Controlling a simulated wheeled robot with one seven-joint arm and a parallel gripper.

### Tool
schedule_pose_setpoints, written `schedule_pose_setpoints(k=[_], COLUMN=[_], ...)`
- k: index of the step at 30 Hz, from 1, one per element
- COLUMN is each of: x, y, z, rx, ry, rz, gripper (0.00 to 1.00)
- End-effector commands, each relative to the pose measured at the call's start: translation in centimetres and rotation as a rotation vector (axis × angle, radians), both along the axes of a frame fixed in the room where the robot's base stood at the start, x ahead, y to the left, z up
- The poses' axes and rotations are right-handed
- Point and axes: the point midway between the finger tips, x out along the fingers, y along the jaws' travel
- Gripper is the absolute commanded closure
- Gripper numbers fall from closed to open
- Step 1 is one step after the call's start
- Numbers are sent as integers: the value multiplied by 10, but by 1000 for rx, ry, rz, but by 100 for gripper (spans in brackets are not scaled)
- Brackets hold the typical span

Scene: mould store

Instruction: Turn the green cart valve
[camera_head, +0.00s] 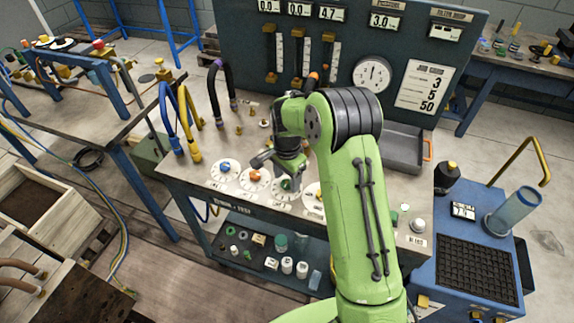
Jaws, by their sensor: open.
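The cart top holds a row of round white dials with coloured knobs along its front edge. The green knob (287,185) sits on the third dial from the left, partly hidden by my gripper. My gripper (279,173) is open and hangs just above the green and orange knobs. I cannot tell whether it touches the green knob. The blue knob (225,168) and the orange knob (254,176) are to the left. A fourth dial (312,194) to the right is partly covered by my arm.
A gauge panel (340,50) rises behind the cart top. Blue, yellow and black hoses (189,120) stand at the left. A grey tray (402,150) lies at the right back. Small bottles (287,264) stand on the lower shelf. A blue unit (470,240) stands at the right.

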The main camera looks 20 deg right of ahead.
Motion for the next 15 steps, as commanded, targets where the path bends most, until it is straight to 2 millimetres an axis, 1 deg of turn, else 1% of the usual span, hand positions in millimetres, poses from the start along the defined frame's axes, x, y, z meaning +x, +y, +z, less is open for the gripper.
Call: schedule_pose_setpoints(k=[1,8,9,12,15], x=[1,1,2,2,1], y=[0,0,0,0,0], z=[12,78,90,116,135], rx=[0,0,-1,0,0], ry=[-6,-8,-9,-8,-7], rz=[0,0,-1,-1,1], gripper=[40,40,40,40,40])
